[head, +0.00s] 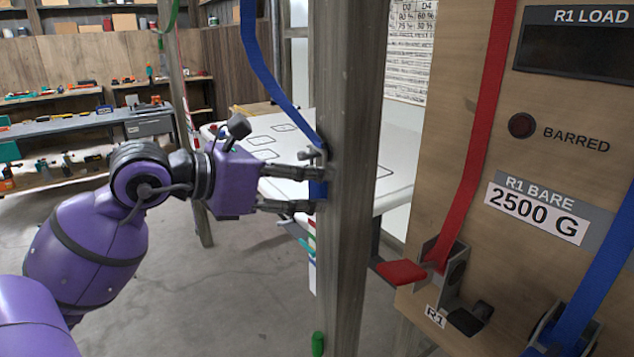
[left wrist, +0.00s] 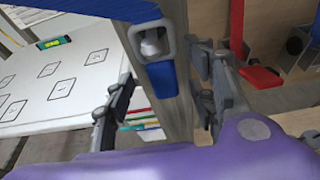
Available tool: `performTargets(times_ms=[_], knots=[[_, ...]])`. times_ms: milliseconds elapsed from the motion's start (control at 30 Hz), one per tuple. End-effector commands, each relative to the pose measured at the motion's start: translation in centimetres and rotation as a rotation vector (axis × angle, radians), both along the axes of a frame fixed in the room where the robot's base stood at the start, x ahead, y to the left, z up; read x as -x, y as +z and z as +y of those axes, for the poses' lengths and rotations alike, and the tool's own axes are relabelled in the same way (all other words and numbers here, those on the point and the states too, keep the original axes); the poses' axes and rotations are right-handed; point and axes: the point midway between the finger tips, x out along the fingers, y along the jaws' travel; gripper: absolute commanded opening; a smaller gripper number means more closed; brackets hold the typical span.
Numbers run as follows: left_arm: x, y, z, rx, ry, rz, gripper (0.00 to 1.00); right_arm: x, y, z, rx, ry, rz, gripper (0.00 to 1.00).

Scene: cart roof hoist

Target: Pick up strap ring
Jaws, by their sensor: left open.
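The strap ring (head: 312,154) is a small grey metal loop at the side of a wooden post, at the lower end of a blue strap (head: 262,68). In the left wrist view the ring (left wrist: 134,42) is a rounded rectangular frame with a pale peg-like part inside it. A short blue tab (left wrist: 162,78) hangs below the ring. My left gripper (head: 315,189) is open, its fingers pointing at the post just below the ring. In the left wrist view its fingers (left wrist: 162,72) stand either side of the blue tab. My right gripper is not in view.
The wooden post (head: 345,120) stands close by the fingertips. A wooden panel (head: 455,110) at the right carries a red strap (head: 480,130), a red lever (head: 400,271) and another blue strap (head: 600,280). A white table (head: 385,150) stands behind the post. Floor at left is open.

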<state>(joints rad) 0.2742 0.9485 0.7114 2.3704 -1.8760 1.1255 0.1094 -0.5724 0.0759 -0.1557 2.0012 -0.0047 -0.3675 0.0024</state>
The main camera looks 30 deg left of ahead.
Motion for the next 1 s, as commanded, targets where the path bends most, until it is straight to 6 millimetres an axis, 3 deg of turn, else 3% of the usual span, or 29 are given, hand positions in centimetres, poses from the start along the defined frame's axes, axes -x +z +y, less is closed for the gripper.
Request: performTargets(times_ms=[300, 667, 1000], knots=[[-0.6, -0.3, -0.2, 0.001, 0.000, 0.001, 0.51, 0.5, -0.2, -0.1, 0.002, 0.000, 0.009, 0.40], [-0.6, -0.3, -0.2, 0.001, 0.000, 0.001, 0.04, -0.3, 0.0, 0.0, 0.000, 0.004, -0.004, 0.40], [-0.6, 0.1, -0.2, -0.001, 0.000, 0.000, 0.03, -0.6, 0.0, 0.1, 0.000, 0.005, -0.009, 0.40]])
